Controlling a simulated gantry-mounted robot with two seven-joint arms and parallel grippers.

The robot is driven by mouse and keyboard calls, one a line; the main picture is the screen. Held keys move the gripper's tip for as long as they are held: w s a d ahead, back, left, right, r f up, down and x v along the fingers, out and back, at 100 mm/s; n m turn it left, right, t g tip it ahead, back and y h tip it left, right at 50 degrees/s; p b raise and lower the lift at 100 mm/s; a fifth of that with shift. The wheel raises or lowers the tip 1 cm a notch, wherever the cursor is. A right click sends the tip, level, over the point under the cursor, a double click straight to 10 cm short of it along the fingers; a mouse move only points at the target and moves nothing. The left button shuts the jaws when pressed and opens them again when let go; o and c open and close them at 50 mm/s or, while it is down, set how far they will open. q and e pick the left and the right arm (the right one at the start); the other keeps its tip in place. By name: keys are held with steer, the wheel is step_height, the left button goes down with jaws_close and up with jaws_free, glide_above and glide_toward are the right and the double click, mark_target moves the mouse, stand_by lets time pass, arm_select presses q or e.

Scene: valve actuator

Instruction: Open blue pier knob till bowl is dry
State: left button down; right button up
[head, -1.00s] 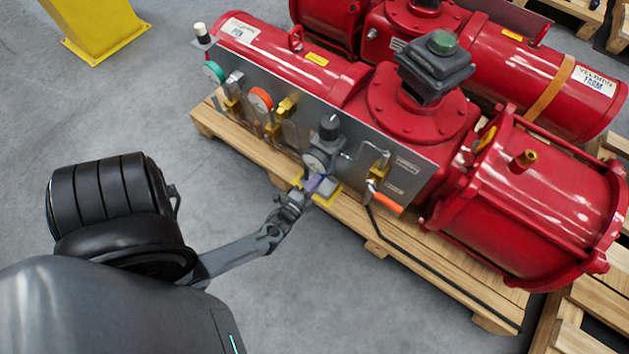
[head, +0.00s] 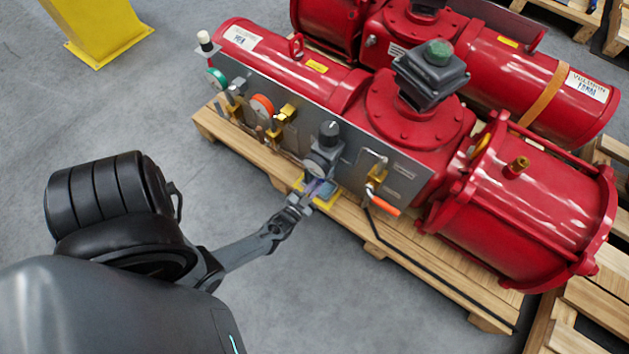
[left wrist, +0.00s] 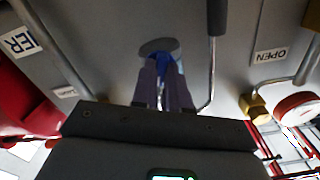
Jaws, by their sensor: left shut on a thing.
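In the head view, the filter regulator has a black top knob (head: 329,133) and a gauge (head: 317,164) on the grey panel of a red valve actuator. My left gripper (head: 311,191) is just below the gauge, at the regulator's lower part. In the left wrist view, the blue knob (left wrist: 168,68) shows between the two fingers of my left gripper (left wrist: 165,88), which are shut on it from both sides. The fingers hide much of the knob. The bowl and any liquid in it cannot be made out clearly. My right gripper is not in view.
An orange-handled lever (head: 384,207) sits right of the regulator. A wooden pallet (head: 243,152) carries the actuator. A yellow post (head: 98,30) stands at the back left. The grey floor in front is clear.

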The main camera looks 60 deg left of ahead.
arm_select(q)
steer(key=shift+n, duration=2)
steer(key=c, duration=1.1)
jaws_free()
steer(key=shift+c, duration=0.2)
steer(key=shift+s+p, duration=0.1)
steer(key=shift+p, duration=0.2)
steer(key=shift+s+d, duration=0.15)
steer(key=shift+s, duration=0.1)
steer(key=p+v, duration=0.3)
steer(key=v, duration=0.7)
